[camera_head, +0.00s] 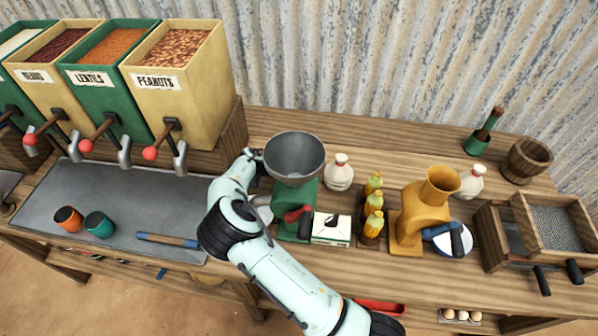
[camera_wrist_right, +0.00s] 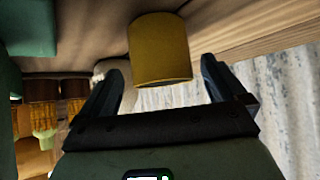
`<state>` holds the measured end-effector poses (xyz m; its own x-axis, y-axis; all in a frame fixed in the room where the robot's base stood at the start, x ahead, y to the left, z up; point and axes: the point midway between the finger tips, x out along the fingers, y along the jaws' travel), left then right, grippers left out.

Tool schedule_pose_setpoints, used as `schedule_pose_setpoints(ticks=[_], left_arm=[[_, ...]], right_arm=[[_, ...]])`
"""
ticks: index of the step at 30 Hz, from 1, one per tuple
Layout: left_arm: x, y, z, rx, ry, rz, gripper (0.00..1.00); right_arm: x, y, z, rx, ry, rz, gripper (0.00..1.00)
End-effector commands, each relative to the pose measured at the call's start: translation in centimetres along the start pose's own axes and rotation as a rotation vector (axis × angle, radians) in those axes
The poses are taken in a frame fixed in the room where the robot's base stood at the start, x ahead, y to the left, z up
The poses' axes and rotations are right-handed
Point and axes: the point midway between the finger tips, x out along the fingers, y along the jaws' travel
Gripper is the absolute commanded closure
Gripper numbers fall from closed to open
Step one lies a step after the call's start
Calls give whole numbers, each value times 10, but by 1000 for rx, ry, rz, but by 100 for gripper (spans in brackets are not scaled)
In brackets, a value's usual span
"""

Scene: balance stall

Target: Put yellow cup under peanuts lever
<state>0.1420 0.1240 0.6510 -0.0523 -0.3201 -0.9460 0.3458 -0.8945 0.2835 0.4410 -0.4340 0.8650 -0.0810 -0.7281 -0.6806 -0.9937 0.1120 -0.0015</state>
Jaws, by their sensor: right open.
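The yellow cup (camera_wrist_right: 160,50) shows in the right wrist view, between and just beyond my right gripper's fingertips (camera_wrist_right: 163,72). The fingers are apart, one on each side of it, and not closed on it. In the head view my right gripper (camera_head: 252,155) reaches behind the green mill with the grey hopper, and the cup is hidden there. The yellow peanuts bin (camera_head: 178,75) stands at the back left. Its peanuts lever (camera_head: 151,153) has a red knob and hangs at the bin's front beside a grey spout. My left gripper is out of view.
A grey tray (camera_head: 150,215) lies below the bins, with an orange cup (camera_head: 68,218), a teal cup (camera_head: 99,224) and a blue-handled tool (camera_head: 168,239). The green mill (camera_head: 296,205) stands close beside my right arm. The tray's area under the peanuts spout looks clear.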

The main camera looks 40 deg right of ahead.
Motion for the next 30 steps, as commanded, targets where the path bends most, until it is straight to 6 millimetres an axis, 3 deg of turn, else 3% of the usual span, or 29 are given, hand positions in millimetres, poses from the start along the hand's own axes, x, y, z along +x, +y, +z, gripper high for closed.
schedule_pose_setpoints(ticks=[7, 16, 21, 23, 24, 30], left_arm=[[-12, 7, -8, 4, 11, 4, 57], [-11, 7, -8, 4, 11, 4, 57], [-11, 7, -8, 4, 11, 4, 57], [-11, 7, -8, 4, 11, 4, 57], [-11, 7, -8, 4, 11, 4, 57], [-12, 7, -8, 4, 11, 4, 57]], right_arm=[[34, -2, 1, 0, 0, 1, 2], [39, -2, 3, -1, -1, -1, 2], [39, -2, 2, -1, -1, 0, 58], [39, -2, 2, -1, -1, 0, 58], [39, -2, 2, -1, -1, 0, 63], [38, -2, 2, -1, -1, -1, 63]])
